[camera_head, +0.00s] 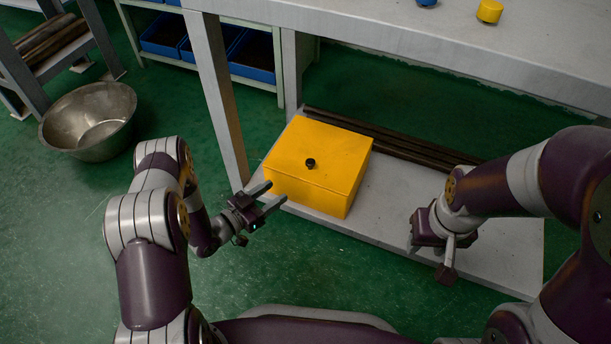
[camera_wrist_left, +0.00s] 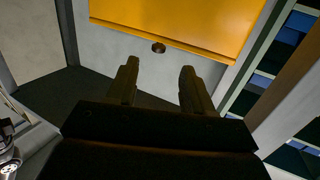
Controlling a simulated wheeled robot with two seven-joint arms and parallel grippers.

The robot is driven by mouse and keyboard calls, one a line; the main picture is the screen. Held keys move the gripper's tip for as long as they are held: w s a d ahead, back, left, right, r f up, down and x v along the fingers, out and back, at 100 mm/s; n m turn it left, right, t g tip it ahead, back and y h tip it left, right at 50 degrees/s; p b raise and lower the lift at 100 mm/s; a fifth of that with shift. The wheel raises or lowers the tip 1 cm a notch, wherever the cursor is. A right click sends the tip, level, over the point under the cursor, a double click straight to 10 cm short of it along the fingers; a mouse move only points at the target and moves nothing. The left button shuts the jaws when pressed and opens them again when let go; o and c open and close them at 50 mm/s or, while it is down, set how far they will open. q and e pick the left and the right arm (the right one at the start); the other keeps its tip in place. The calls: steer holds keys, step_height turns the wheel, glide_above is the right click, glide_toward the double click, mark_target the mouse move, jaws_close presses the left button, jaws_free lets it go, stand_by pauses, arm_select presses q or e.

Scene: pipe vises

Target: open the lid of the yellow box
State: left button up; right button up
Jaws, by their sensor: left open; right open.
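The yellow box (camera_head: 328,190) stands on the low grey shelf of the workbench, its lid (camera_head: 318,150) lying closed on top.
Dark pipes (camera_head: 395,147) lie on the low shelf (camera_head: 410,187) behind the box. The bench top (camera_head: 440,40) overhangs behind, with a leg (camera_head: 217,95) left of the box. A metal bowl (camera_head: 90,122) stands on the green floor. Blue bins (camera_head: 252,57) fill a rack behind.

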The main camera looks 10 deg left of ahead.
mark_target(307, 164)
arm_select(q)
steer(key=shift+t+h, duration=0.3)
steer(key=b+x, duration=0.2)
steer(key=x, duration=0.2)
steer(key=b+x, duration=0.3)
steer(key=x, duration=0.1)
steer(key=r+b+x, duration=0.1)
steer(key=b+x, duration=0.1)
steer(key=x, duration=0.2)
steer(key=shift+w+d+r, duration=0.2)
steer(key=shift+w+r, duration=0.05)
steer(key=shift+w, duration=0.1)
